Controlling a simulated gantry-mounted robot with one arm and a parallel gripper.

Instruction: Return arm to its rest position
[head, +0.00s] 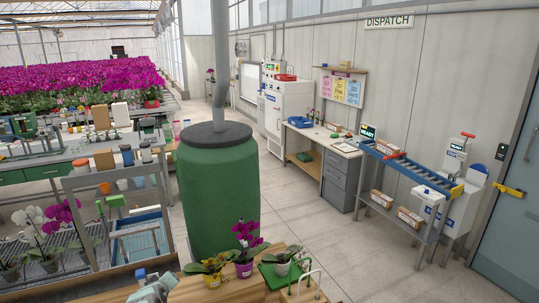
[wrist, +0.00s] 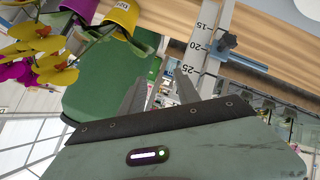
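My gripper (wrist: 160,92) shows in the wrist view, with its two grey fingers apart and nothing between them. The dark edge and grey-green housing (wrist: 180,148) of my gripper fill the lower part of that view. Its fingers point toward the background, clear of the pots. In the head view a pale grey-green part (head: 155,289) at the bottom edge may belong to my arm; I cannot tell. The rest of my arm is not clearly seen.
A green barrel (head: 218,195) stands behind.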

